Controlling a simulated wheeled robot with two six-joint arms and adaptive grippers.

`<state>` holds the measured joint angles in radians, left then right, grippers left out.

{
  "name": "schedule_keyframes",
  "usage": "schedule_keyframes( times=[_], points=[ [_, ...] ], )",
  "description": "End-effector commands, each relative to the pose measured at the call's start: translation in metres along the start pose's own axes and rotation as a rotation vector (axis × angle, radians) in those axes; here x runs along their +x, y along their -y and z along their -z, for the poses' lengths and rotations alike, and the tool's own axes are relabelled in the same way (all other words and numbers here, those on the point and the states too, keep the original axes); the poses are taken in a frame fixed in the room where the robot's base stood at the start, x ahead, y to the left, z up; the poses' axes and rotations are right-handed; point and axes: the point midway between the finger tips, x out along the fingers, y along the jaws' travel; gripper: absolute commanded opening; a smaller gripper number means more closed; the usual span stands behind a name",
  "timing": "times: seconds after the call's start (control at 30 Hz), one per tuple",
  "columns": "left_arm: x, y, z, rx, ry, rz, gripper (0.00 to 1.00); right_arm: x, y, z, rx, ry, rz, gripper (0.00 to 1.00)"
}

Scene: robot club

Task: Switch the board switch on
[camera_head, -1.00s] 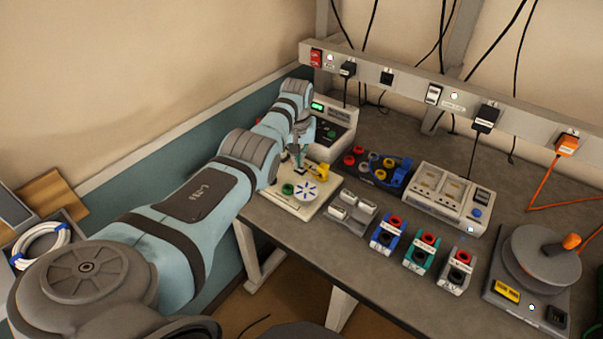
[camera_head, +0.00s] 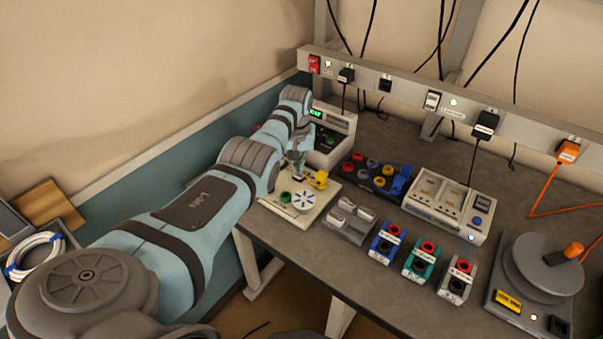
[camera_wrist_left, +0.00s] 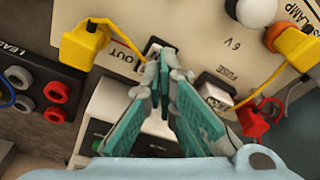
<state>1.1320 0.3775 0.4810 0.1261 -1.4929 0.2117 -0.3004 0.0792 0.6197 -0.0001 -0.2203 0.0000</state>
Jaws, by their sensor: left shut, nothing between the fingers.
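The cream board (camera_head: 272,204) lies at the near left corner of the bench, with a blue-and-white disc, a green knob and yellow plugs. It fills the upper part of the left wrist view (camera_wrist_left: 190,30), with 6 V, LAMP and FUSE markings. A small dark switch-like part (camera_wrist_left: 153,46) on it is partly hidden behind my fingertips. I cannot tell its position. My left gripper (camera_wrist_left: 165,65) is shut and empty, its tips at or just over that part; contact is unclear. In the head view my left gripper (camera_head: 298,168) is small and partly hidden by its arm.
A supply unit (camera_head: 335,135) with a green display stands behind the board. A dark lead holder (camera_head: 378,178) and a grey holder (camera_head: 350,222) stand to the right. Yellow plugs (camera_wrist_left: 86,44) and a red clip (camera_wrist_left: 254,122) with wires crowd the fingers.

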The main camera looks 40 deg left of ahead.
Motion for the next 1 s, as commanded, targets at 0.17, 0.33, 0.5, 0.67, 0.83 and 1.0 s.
schedule_keyframes(
  times=[0.17,0.33,0.5,0.67,0.83,1.0],
  points=[
    [0.0,0.0,0.0,0.0,0.0,0.0,0.0,0.0,0.0,0.0,0.0,-0.001,0.0,0.4],
    [0.001,0.0,0.0,0.0,0.0,0.0,0.0,0.001,0.0,0.001,0.0,-0.001,0.0,0.4],
    [0.003,0.0,-0.001,0.0,0.0,0.0,0.0,0.003,0.0,0.0,0.0,-0.002,0.0,0.4],
    [0.005,0.0,-0.001,0.0,0.0,0.0,0.0,0.005,0.0,0.0,0.0,-0.002,0.0,0.4],
    [0.008,0.0,-0.001,0.0,0.0,0.0,0.0,0.007,0.0,0.0,0.0,-0.001,0.0,0.4],
    [0.011,0.0,-0.002,0.0,0.0,0.0,0.0,0.009,0.0,0.0,0.0,-0.001,-0.001,0.4]
  ],
)
